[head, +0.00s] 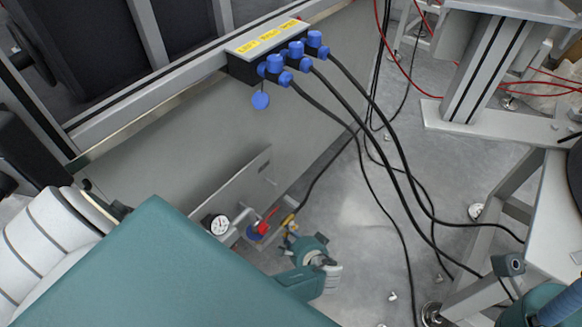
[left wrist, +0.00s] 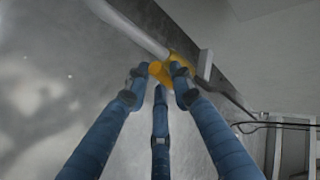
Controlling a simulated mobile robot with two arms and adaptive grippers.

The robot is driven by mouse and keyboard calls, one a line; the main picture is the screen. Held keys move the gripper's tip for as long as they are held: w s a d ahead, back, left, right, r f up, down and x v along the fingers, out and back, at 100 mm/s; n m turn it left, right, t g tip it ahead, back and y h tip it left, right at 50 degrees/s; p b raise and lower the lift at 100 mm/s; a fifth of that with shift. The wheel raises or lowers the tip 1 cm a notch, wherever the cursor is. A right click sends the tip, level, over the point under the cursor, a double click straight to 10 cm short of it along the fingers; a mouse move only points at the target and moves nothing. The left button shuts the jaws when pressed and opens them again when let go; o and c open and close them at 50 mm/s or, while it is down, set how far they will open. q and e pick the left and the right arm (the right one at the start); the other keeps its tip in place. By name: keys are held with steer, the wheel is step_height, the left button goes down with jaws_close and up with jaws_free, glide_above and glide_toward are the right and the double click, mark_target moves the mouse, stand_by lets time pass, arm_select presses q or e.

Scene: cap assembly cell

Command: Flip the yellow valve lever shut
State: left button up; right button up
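The yellow valve lever (left wrist: 158,72) shows in the left wrist view by a pale pipe, just ahead of my left gripper (left wrist: 160,80). Two blue fingertips stand on either side of it and the third finger is below. The fingers look spread and open; I cannot tell whether any touches the lever. In the head view a small yellow part (head: 289,220) shows low on the panel, beside my left gripper (head: 292,236), whose teal wrist hides part of the area. Of my right arm, only teal and blue parts show in the bottom right corner; its finger state is unclear.
A pressure gauge (head: 218,224) and a red-handled valve (head: 262,226) sit left of the yellow part. A connector box (head: 262,40) with blue plugs is above. Black cables (head: 385,165) hang to the right. A metal frame (head: 480,75) stands at right; grey floor lies between.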

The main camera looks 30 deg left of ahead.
arm_select(q)
jaws_close()
